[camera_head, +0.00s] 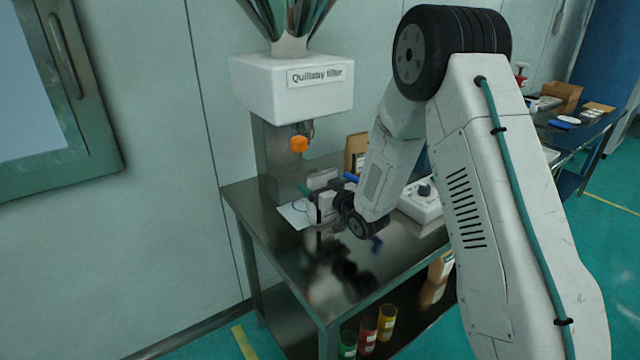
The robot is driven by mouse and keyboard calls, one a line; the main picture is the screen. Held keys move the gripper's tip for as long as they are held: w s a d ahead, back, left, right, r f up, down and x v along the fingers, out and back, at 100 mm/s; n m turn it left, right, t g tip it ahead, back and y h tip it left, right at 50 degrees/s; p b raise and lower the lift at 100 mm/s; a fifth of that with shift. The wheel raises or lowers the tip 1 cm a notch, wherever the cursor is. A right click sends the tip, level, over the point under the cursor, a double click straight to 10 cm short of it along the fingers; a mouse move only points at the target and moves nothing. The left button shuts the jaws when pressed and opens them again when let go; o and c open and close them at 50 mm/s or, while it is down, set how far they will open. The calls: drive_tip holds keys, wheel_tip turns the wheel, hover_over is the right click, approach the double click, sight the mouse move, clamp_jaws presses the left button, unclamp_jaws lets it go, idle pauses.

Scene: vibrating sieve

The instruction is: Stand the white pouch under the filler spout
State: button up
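The filler (270,92) is a white box on a metal column, with a steel hopper above it. Its label reads "Quillaby filler". Its spout (308,128) hangs below the box beside an orange knob (299,144). A small white upright thing (326,203), which may be the white pouch, is at the end of my arm, low over the table and below the spout. My gripper (325,215) is dark, small and partly hidden by my wrist. I cannot tell if its fingers are closed on the white thing, or if that thing touches the table.
The steel table (400,262) has a bare, reflective front. A white sheet (292,214) lies at its left. A white device with a dark knob (420,203) and a brown box (355,147) stand behind my arm. Green, red and yellow cups (367,335) stand below.

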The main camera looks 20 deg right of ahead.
drive_tip(key=o, duration=1)
drive_tip(key=shift+s+r, duration=0.1)
drive_tip(key=v, duration=1.2)
drive_tip(key=s+d+r+m+g+h, duration=0.25)
drive_tip(key=s+r+g+h, duration=0.35)
drive_tip(key=s+r+g, duration=0.3)
drive_tip(key=s+a+r+g, duration=0.1)
drive_tip(key=s+r+g, duration=0.2)
drive_tip(key=s, duration=1.1)
drive_tip(key=s+a+r+m+g, duration=0.1)
drive_tip(key=s+a+r+g, duration=0.1)
drive_tip(key=s, duration=1.2)
drive_tip(key=shift+r+g, duration=0.85)
drive_tip(key=shift+g, duration=0.15)
